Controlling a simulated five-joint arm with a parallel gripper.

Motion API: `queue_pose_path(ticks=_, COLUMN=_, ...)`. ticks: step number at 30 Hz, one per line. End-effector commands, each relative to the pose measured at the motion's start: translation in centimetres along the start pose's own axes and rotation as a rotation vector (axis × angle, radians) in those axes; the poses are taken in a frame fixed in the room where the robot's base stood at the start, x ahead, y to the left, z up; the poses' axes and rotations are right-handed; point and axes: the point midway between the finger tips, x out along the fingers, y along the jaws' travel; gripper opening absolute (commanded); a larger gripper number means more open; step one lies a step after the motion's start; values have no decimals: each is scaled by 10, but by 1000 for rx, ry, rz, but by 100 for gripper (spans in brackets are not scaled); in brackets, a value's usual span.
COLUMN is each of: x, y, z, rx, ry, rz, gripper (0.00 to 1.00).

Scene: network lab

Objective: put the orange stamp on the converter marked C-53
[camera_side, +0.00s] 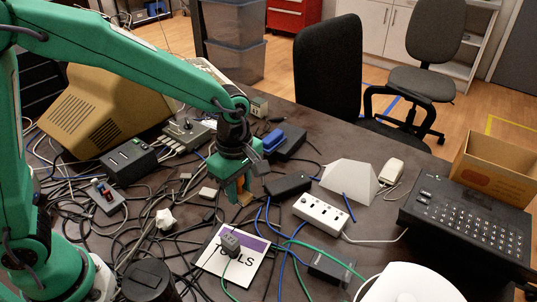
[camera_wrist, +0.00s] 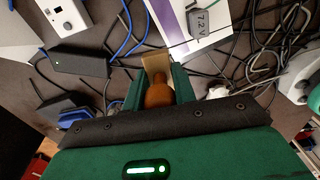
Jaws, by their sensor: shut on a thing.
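My gripper (camera_side: 240,190) is over the cable-covered middle of the table, pointing down. It is shut on the orange stamp (camera_side: 243,187), whose rounded orange-brown handle (camera_wrist: 159,93) sits between the fingers in the wrist view. A tan block (camera_wrist: 158,64) shows just beyond the handle; I cannot tell whether it is the stamp's base or touches the table. No C-53 mark is readable. A black adapter (camera_side: 229,243) on the printed sheet reads 7.2V in the wrist view (camera_wrist: 197,22). Another black box (camera_side: 288,185) lies right of my gripper, with no readable mark.
A white power strip (camera_side: 321,214), a grey-white wedge (camera_side: 349,182) and a black keyed device (camera_side: 467,220) stand to the right. A dark box (camera_side: 129,160) and a beige monitor (camera_side: 100,110) stand left. The printed sheet (camera_side: 252,268) lies in front. Loose cables cross most of the table.

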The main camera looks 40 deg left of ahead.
Motion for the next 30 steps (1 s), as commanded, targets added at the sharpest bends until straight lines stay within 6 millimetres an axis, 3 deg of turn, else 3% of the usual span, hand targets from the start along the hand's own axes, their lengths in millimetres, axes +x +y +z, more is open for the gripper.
queue_pose_path(ticks=5, x=-7, y=9, z=14, rx=48, ry=-1, rz=1, gripper=4)
queue_pose_path(ticks=11, x=-21, y=24, z=46, rx=153, ry=-1, rz=1, gripper=4)
queue_pose_path(ticks=21, x=-54, y=45, z=118, rx=389, ry=-1, rz=0, gripper=4)
queue_pose_path(ticks=30, x=-83, y=47, z=183, rx=594, ry=-1, rz=-1, gripper=4)
